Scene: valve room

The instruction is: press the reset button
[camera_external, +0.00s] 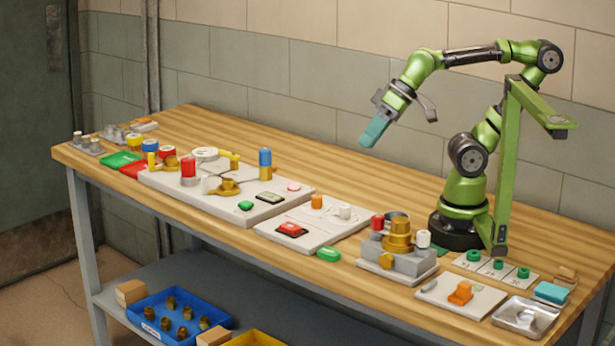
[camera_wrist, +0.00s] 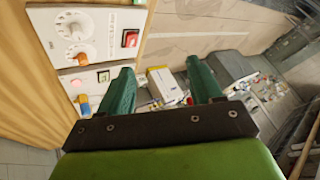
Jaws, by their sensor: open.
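A red square button (camera_external: 291,230) in a dark frame sits on the white middle panel (camera_external: 325,232) on the bench. A red square button in a frame (camera_wrist: 131,38) also shows in the wrist view, on a white panel at upper left. No label is readable, so I cannot tell which control is the reset button. A green button (camera_external: 245,205) and a pinkish round one (camera_external: 293,186) sit on the larger left panel. My gripper (camera_external: 371,136) is raised above the bench, clear of the panels. In the wrist view its green fingers (camera_wrist: 160,66) are apart with nothing gripped.
The left panel (camera_external: 160,184) carries a red cylinder, brass fittings and a tall blue-topped post (camera_external: 265,164). A grey block with a brass fitting (camera_external: 398,240) stands in front of my base. Bare wood (camera_external: 330,150) lies behind the panels. A blue bin (camera_external: 180,318) is on the lower shelf.

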